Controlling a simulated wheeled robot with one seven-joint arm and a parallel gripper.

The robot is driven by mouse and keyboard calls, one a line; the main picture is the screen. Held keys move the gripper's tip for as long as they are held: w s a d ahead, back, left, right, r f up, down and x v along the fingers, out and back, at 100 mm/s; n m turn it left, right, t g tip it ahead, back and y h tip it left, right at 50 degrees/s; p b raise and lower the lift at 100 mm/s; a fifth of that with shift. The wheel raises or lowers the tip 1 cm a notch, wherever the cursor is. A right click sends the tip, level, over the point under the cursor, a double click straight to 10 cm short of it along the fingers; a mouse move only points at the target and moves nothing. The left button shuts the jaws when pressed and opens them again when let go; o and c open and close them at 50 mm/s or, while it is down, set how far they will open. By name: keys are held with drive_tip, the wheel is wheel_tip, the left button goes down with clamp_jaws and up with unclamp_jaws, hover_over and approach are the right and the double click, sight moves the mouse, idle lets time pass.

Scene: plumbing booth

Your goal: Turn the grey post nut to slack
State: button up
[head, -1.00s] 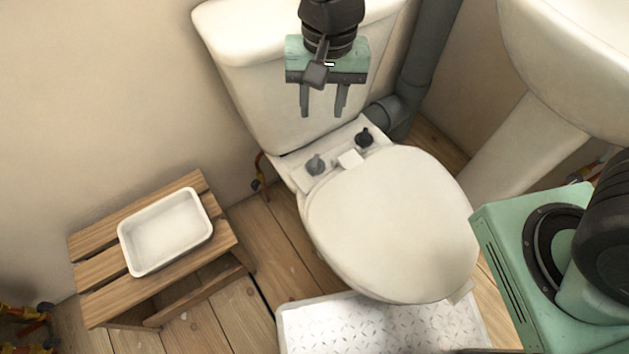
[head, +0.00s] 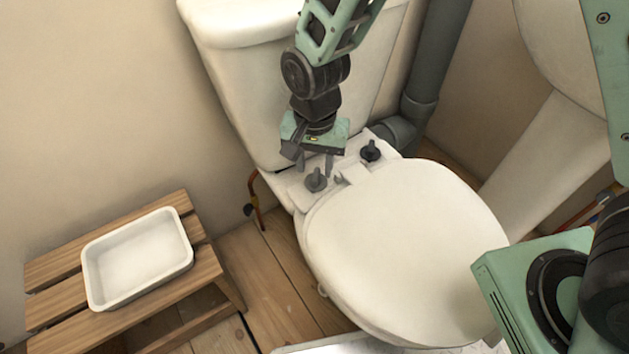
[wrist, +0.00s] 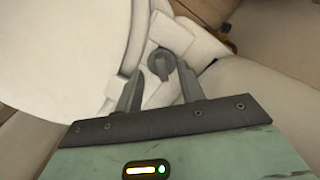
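The grey post nut (head: 316,181) stands on the white hinge strip at the back of the toilet seat, on its left side. It also shows in the wrist view (wrist: 162,63), ahead of and between my fingertips. My gripper (head: 316,170) points down just above and behind the grey nut. In the wrist view my gripper (wrist: 160,73) is open, with one finger to each side of the nut's line and nothing held. Whether a finger touches the nut cannot be told. A dark post nut (head: 371,151) stands on the right side of the strip.
The closed toilet lid (head: 405,250) lies in front of the nuts, and the cistern (head: 240,85) rises behind. A grey pipe (head: 432,75) and a basin are at the right. A white tray (head: 100,293) rests on a wooden stool (head: 215,268) at the left.

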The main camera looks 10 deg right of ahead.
sight(315, 180)
drive_tip(key=shift+f+b, duration=0.65)
drive_tip(key=shift+f, duration=1.3)
clamp_jaws()
